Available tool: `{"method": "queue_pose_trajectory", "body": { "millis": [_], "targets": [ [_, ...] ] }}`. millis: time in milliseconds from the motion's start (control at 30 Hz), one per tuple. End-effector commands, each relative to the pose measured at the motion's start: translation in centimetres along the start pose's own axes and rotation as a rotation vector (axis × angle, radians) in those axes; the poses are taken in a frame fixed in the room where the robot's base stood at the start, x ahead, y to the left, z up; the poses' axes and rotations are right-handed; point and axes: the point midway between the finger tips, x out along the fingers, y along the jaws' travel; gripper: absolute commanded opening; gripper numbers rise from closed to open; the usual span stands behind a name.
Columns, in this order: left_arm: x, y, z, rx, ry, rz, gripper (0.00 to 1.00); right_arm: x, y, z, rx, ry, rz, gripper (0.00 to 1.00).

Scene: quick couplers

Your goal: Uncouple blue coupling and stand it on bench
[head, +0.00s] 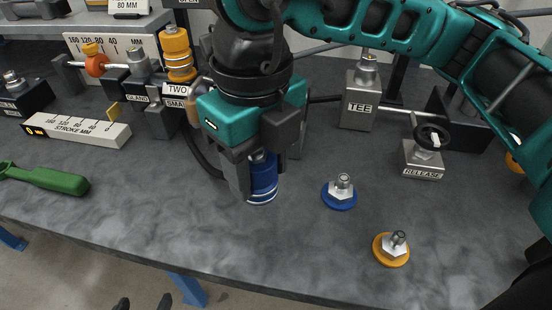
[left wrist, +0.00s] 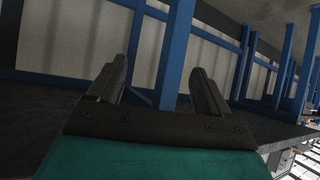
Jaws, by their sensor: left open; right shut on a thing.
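The blue coupling (head: 263,182), with a pale ring near its lower end, is between the fingers of my right gripper (head: 255,172), which is shut on it. It looks upright, with its lower end at or just above the bench top (head: 215,235); I cannot tell whether it touches. Its upper part is hidden by the gripper. My left gripper (head: 143,303) shows only as two dark fingertips at the bottom edge of the head view. In the left wrist view the left gripper (left wrist: 158,85) is open and empty, facing blue bench legs.
A blue-based metal fitting (head: 340,193) and an orange-based one (head: 391,249) stand to the right. The TEE block (head: 361,105) and RELEASE block (head: 423,160) are behind. A stroke gauge (head: 77,129) and green-handled tool (head: 45,179) lie left. The front middle is clear.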

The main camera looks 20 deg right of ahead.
Motion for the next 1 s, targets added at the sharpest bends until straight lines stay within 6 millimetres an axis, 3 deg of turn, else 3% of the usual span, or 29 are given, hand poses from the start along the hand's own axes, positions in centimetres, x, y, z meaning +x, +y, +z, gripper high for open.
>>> {"method": "queue_pose_trajectory", "body": {
  "millis": [567, 733, 1000],
  "targets": [
    [0.5, -0.4, -0.2, 0.013, 0.012, -0.003, 0.79, 0.3, 0.0, 0.2, 0.0, -0.002, -0.003, 0.15],
    [1.1, -0.3, 0.4, 0.013, 0.018, 0.001, 0.79, 1.6, 0.0, 0.2, 0.001, -0.001, -0.003, 0.15],
    [3.0, -0.3, 3.2, 0.012, 0.015, 0.004, 0.79, 4.7, 0.0, 0.2, 0.001, -0.001, -0.002, 0.15]
  ]
}}
